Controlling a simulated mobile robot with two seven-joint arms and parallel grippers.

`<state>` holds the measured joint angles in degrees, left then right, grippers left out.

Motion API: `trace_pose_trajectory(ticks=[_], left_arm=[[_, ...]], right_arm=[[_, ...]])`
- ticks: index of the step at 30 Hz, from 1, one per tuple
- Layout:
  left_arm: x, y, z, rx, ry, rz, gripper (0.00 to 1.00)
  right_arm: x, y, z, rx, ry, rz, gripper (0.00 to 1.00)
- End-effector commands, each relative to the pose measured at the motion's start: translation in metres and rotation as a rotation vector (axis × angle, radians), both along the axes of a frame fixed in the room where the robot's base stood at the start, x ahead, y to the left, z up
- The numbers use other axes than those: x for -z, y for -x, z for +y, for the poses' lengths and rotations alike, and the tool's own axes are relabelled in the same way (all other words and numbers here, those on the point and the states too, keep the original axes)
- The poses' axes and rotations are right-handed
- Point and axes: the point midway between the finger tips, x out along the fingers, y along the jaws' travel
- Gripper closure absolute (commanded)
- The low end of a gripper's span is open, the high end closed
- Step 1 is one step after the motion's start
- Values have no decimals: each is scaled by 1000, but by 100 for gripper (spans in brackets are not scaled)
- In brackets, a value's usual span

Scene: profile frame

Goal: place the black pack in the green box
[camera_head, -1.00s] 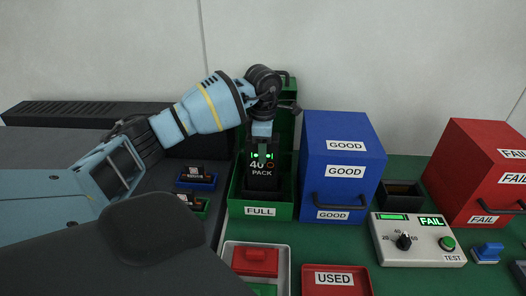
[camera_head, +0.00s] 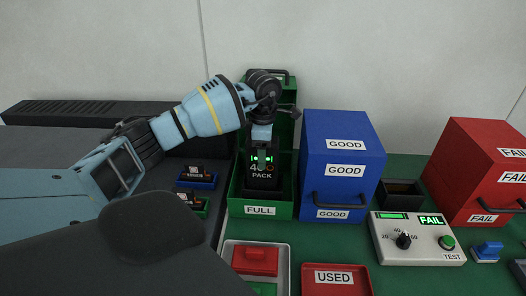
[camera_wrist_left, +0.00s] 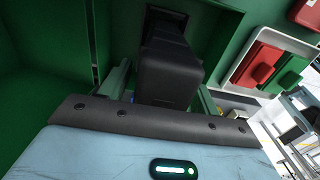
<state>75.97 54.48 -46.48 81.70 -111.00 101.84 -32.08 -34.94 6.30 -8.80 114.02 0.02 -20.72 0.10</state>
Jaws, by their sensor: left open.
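The black pack (camera_head: 262,180), marked "40 PACK", stands upright inside the green box (camera_head: 261,211) labelled FULL. It also shows in the left wrist view (camera_wrist_left: 165,75), between the fingers. My left gripper (camera_head: 262,157) is at the top of the pack, its fingers open on either side of it. In the left wrist view the green wall of the box (camera_wrist_left: 45,45) rises beside the pack. The pack's underside is hidden, so I cannot see its contact with the box floor. My right gripper is not in view.
A blue GOOD box (camera_head: 340,160) stands close on the right, with a tester (camera_head: 418,240) reading FAIL and a red FAIL box (camera_head: 480,170) beyond. A red USED tray (camera_head: 334,280) and a white tray (camera_head: 283,275) lie in front. Two small docks sit left of the green box.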

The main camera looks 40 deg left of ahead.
Motion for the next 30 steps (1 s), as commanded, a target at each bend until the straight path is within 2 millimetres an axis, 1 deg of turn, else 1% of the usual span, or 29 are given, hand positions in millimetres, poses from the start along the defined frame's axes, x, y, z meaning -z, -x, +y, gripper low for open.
trace_pose_trajectory(ticks=[5,15,18,21,24,30], left_arm=[[-19,-1,0,0,0,-4,37],[-86,-1,0,0,1,-5,37],[-102,-1,0,0,0,-4,37],[-113,-1,0,0,1,-3,37],[-120,-1,0,1,2,-1,37],[-123,0,0,0,1,0,37]], right_arm=[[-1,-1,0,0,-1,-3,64],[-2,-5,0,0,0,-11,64],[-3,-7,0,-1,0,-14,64],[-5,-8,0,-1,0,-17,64],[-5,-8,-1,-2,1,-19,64],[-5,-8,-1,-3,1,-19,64]])
